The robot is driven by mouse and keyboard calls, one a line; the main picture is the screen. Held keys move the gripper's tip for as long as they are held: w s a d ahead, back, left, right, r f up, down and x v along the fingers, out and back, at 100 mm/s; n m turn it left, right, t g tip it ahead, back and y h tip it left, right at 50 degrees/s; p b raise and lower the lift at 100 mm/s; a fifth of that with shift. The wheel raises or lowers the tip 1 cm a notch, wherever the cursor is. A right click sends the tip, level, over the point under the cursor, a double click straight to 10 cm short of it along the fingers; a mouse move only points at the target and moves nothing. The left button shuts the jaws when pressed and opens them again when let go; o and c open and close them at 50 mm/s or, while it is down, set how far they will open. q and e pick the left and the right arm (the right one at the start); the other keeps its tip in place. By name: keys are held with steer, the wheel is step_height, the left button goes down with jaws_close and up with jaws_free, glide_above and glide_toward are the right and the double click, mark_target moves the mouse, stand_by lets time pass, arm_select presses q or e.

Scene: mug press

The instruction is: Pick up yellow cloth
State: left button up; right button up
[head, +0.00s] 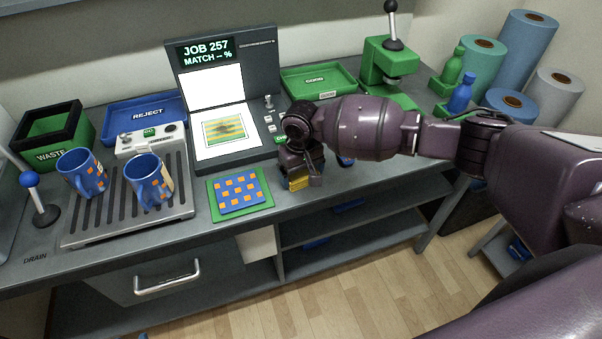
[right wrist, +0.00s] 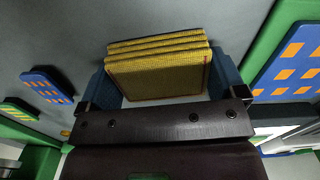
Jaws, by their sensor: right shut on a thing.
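The yellow cloth (right wrist: 157,74) is a folded stack of several layers in the right wrist view. In the head view its yellow edge (head: 298,184) shows low at my right gripper (head: 301,175), near the front of the bench. My right gripper is shut on the cloth, with the stack between its two sides. A blue part shows at each side of the cloth in the wrist view. The gripper hides part of the cloth in the head view. My left gripper is not in view.
Left of my right gripper lies a blue-and-orange patterned piece on a green mat (head: 214,215). Behind it stands the press console (head: 222,62). Two blue mugs (head: 84,172) (head: 146,183) stand on the drain rack (head: 110,240).

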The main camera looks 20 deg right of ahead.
mark_target(301, 172)
step_height(301, 172, up, 20)
steer(key=p, duration=0.2)
stand_by(0.4)
